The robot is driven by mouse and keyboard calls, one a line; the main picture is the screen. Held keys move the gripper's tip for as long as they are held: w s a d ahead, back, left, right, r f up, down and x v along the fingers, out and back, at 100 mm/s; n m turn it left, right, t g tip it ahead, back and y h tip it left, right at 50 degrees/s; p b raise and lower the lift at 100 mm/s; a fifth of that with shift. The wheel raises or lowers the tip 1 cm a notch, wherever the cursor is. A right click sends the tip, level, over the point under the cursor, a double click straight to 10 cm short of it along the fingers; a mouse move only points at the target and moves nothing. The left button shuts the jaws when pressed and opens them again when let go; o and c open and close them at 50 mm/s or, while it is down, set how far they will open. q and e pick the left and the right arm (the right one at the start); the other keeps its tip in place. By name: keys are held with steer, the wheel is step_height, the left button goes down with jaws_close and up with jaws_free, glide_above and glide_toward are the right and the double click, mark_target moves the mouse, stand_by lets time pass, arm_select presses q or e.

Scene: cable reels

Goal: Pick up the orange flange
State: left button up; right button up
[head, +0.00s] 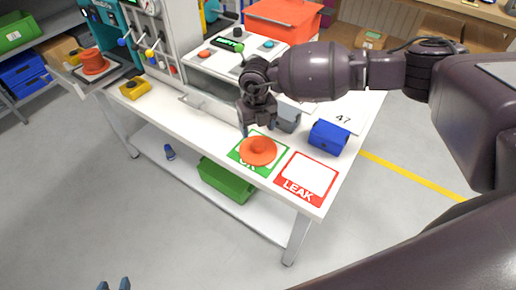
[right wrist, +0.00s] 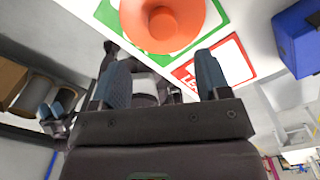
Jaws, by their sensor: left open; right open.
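The orange flange (head: 258,151) is a round disc with a raised hub, lying on the green-bordered OK card near the table's front edge. In the right wrist view the flange (right wrist: 143,28) is at the top, beyond the fingertips. My right gripper (head: 257,124) is open and empty, just behind and above the flange, with its fingers apart from it. Its two blue-grey fingers (right wrist: 160,78) stand wide apart in the wrist view. My left gripper (head: 113,284) is open and empty at the bottom left, away from the table.
The red LEAK card (head: 308,178) lies right of the flange. A blue box (head: 328,138) and a grey box (head: 288,118) stand behind. An orange spool (head: 93,62) sits on the left fixture. A green bin (head: 226,181) is on the lower shelf.

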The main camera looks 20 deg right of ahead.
mark_target(258, 144)
steer(key=shift+w+d+f+b, duration=0.1)
steer(key=shift+w+f+b, duration=0.05)
steer(key=shift+f, duration=1.85)
steer(key=shift+w+d+f+b, duration=0.1)
steer(key=shift+f+b, duration=0.05)
steer(key=shift+f, duration=1.8)
steer(key=c, duration=1)
steer(key=shift+r, duration=0.1)
